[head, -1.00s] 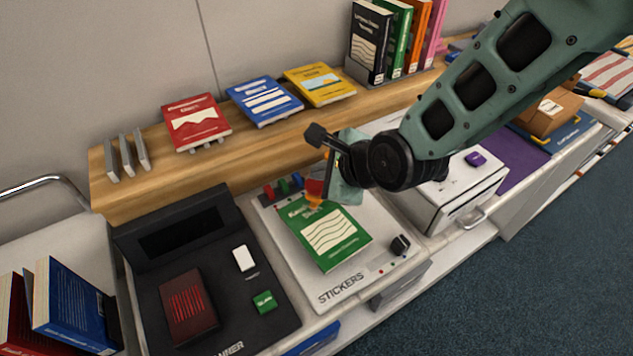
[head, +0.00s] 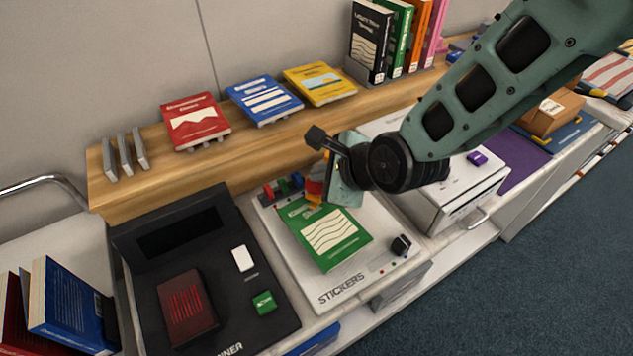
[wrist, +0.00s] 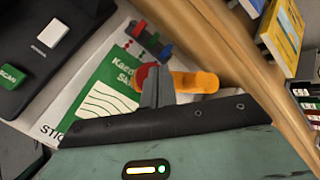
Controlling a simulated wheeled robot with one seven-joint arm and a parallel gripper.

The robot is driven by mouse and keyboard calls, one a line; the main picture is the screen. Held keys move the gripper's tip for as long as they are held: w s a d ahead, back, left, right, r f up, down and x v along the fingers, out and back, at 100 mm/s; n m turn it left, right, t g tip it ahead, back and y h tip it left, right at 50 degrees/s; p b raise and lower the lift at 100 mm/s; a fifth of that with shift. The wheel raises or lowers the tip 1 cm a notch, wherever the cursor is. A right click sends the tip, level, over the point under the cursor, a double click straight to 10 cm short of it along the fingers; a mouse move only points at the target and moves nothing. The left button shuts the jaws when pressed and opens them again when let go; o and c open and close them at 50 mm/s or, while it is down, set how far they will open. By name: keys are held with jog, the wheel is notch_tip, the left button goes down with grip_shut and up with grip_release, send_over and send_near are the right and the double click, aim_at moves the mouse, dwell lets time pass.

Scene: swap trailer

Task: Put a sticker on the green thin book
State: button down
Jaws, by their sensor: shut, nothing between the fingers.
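The green thin book (head: 331,237) lies flat, cover up, on the white STICKERS plate (head: 333,289). It also shows in the wrist view (wrist: 108,90), partly hidden by my gripper. My gripper (head: 316,190) is over the book's far edge, beside the colored pieces. In the wrist view its fingers (wrist: 156,85) are shut and empty. An orange piece (wrist: 196,82) with a red part shows right behind the fingertips; I cannot tell whether they touch it. Red, green and blue pieces (wrist: 150,38) stand in a row along the plate's back edge.
A black scanner (head: 222,318) with a green SCAN button (head: 264,302) is left of the plate. A wooden shelf (head: 235,140) behind carries red, blue and yellow books. A white box (head: 450,190) stands at right, close to my arm.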

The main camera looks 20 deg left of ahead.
jog(key=shift+f+b, duration=0.55)
jog(key=shift+f, duration=0.2)
dwell(0.6)
jog(key=shift+r, duration=0.1)
jog(key=shift+r+p, duration=0.8)
jog(key=shift+r, duration=0.25)
jog(key=shift+r+p, duration=1.8)
jog(key=shift+r, duration=0.75)
